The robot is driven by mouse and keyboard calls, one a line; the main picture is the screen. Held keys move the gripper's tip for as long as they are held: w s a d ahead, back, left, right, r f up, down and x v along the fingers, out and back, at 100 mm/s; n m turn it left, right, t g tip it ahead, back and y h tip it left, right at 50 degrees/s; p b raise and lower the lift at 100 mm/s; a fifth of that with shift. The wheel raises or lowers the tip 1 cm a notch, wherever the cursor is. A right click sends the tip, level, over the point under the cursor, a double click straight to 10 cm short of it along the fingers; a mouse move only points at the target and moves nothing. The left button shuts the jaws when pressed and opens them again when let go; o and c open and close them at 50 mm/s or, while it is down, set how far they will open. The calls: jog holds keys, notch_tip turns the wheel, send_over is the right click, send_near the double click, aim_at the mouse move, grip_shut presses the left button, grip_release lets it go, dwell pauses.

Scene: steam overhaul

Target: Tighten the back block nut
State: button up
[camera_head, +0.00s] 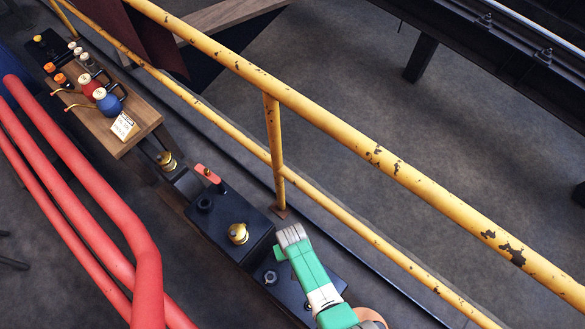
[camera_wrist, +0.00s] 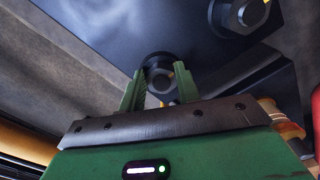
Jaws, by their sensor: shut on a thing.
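A dark block nut (camera_wrist: 158,78) on a round washer sits between the two green fingers of my gripper (camera_wrist: 160,90) in the wrist view. The fingers are shut on its sides. In the head view my green and grey gripper (camera_head: 292,236) is over the far edge of the black block (camera_head: 318,278) and hides this nut. A second dark hex nut (camera_head: 270,277) is uncovered on the block's near side. A similar nut shows at the top right of the wrist view (camera_wrist: 250,13).
A black box with a brass fitting (camera_head: 238,233) and a dark fitting (camera_head: 205,204) adjoins the block. A yellow railing (camera_head: 274,150) runs close behind. Red pipes (camera_head: 100,225) lie left.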

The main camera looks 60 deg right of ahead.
jog(key=o, duration=1)
notch_tip(320, 180, up, 8)
jog(key=p, duration=0.5)
